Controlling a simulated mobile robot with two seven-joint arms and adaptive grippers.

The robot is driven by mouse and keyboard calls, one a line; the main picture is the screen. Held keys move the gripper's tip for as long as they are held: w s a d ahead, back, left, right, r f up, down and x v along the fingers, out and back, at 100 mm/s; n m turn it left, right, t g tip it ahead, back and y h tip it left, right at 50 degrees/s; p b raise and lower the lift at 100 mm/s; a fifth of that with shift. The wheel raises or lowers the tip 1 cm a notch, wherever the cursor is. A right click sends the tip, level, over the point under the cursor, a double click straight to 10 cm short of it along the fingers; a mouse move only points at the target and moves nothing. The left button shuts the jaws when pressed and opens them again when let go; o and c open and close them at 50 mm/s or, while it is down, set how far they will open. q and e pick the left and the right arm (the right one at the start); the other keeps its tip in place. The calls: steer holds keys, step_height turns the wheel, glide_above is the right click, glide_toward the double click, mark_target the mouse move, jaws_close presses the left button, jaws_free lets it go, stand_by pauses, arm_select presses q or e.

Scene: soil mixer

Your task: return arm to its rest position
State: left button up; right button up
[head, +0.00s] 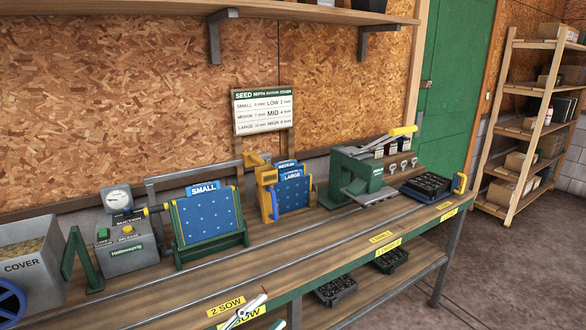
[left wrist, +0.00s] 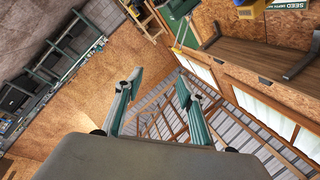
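My left gripper (head: 247,309) shows only in part at the bottom edge of the head view, in front of the bench's front edge by the "2 SOW" label. In the left wrist view its two teal fingers (left wrist: 159,80) stand apart with nothing between them. That view shows the wooden wall, roof framing and a shelf, seen tilted. I cannot make out my right gripper in either view.
The long bench (head: 310,246) holds a grey control box (head: 127,245), a blue "SMALL" plate (head: 207,215), a green press (head: 358,178) and a black tray (head: 428,185). Black trays (head: 336,290) lie on its lower shelf. A wooden rack (head: 528,130) stands at right, with open floor before it.

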arm_select(q)
steer(key=s+a+f+n+t+y, duration=0.1)
steer(key=s+a+f+n+y, duration=0.1)
steer(key=a+f+n+y, duration=0.4)
steer(key=s+a+f+n+y, duration=0.2)
steer(key=s+a+f+n, duration=0.15)
steer(key=f, duration=0.45)
steer(key=s+a+f+n+g+y, duration=0.2)
steer(key=s+a+f, duration=0.1)
steer(key=s+f, duration=0.3)
steer(key=s+a+f+n+g+y, duration=0.2)
steer(key=s+a+f+n, duration=0.1)
steer(key=s+f, duration=0.4)
steer(key=shift+f+g, duration=0.3)
steer(key=shift+f, duration=0.45)
